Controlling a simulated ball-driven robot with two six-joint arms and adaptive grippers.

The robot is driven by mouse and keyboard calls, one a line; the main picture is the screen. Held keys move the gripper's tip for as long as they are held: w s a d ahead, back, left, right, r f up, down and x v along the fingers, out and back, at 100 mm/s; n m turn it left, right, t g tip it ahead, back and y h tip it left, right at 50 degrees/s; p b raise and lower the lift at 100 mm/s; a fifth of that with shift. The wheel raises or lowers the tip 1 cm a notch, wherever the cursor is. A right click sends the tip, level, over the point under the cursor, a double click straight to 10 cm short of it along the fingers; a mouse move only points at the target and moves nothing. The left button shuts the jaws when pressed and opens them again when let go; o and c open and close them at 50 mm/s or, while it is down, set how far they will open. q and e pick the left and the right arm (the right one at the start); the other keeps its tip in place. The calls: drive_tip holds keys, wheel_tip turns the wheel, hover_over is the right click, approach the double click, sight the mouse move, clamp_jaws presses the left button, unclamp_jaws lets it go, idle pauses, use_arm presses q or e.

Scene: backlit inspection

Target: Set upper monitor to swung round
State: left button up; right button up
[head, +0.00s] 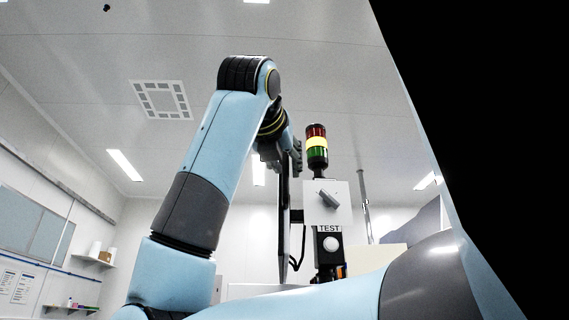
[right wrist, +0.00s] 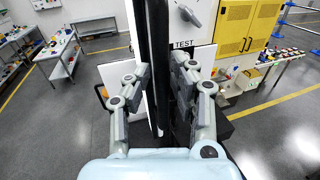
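The upper monitor (head: 284,215) stands upright and shows as a thin dark panel seen nearly edge-on, left of the TEST station. In the right wrist view the monitor (right wrist: 158,55) is a dark upright slab with a pale strip along its left side. My right gripper (head: 283,153) is at the monitor's upper part. The contact of the pads is partly hidden. My left gripper is in neither view.
Right of the monitor stand a red, yellow and green signal tower (head: 317,147), a pale box with a grey rotary switch (head: 327,199) and the TEST unit (head: 330,245). A yellow cabinet (right wrist: 236,30) stands behind. Open floor lies at both sides.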

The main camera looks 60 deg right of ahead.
drive_tip(key=r, duration=1)
drive_tip(key=shift+a, duration=0.2)
